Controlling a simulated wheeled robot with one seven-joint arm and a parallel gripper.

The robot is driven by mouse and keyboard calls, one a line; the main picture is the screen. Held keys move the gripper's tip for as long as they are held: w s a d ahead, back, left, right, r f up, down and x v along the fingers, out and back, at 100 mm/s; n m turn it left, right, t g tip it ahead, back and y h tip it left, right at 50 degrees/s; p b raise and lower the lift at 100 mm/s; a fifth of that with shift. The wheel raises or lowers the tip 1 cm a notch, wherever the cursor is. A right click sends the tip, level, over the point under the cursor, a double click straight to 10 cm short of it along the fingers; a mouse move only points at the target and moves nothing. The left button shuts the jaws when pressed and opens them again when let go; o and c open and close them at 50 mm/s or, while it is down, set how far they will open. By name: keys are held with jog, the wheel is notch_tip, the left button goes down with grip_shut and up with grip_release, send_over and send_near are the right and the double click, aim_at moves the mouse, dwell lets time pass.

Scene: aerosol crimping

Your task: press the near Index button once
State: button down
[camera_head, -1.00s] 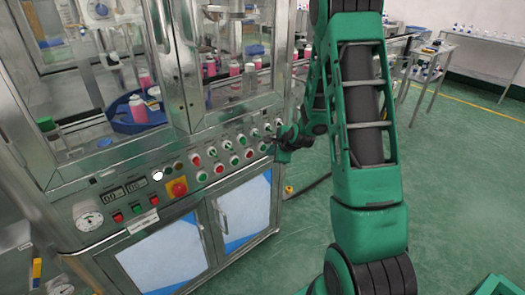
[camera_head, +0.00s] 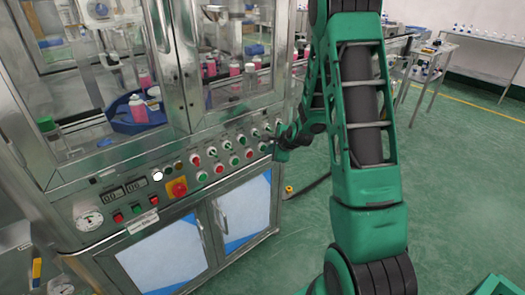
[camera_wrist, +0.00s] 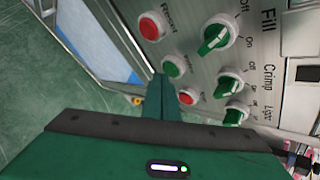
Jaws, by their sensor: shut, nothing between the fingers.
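The control panel (camera_head: 150,185) on the machine front carries rows of red and green buttons and green-white knobs. In the wrist view a red button (camera_wrist: 152,26), a green button (camera_wrist: 172,67) and another red button (camera_wrist: 188,96) form a line. The small labels beside the lower two are too blurred to read, so I cannot tell which is the Index button. My gripper (camera_wrist: 160,84) is shut and empty, its tip beside the green button; contact cannot be made out. In the head view my gripper (camera_head: 274,140) is at the panel's right end.
Green-white knobs stick out under the words Fill (camera_wrist: 217,38), Crimp (camera_wrist: 229,83) and Light (camera_wrist: 236,114). A red emergency stop (camera_head: 177,188) sits on a yellow plate further left. Glass doors (camera_head: 225,60) stand above the panel.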

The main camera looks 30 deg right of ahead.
jog(key=shift+w+a, duration=0.1)
jog(key=shift+w, duration=0.3)
dwell(0.4)
jog(key=shift+s, duration=0.15)
jog(key=shift+s+d, duration=0.2)
jog(key=shift+s, duration=0.55)
jog(key=shift+s+d, duration=0.25)
jog(key=shift+s, duration=0.95)
jog(key=shift+s+d, duration=0.2)
jog(key=shift+s, duration=1)
jog(key=s+a+r+n+g, duration=0.2)
jog(key=s+r+n, duration=0.4)
jog(key=s, duration=0.6)
jog(key=s+a+r+n+g, duration=0.2)
jog(key=s+r+n+g, duration=0.2)
jog(key=s, duration=0.8)
jog(key=s+a+r+n+g, duration=0.2)
jog(key=s+r+n, duration=0.5)
jog(key=s, duration=0.5)
jog(key=shift+s+a+r+n+g, duration=0.3)
jog(key=shift+g, duration=0.3)
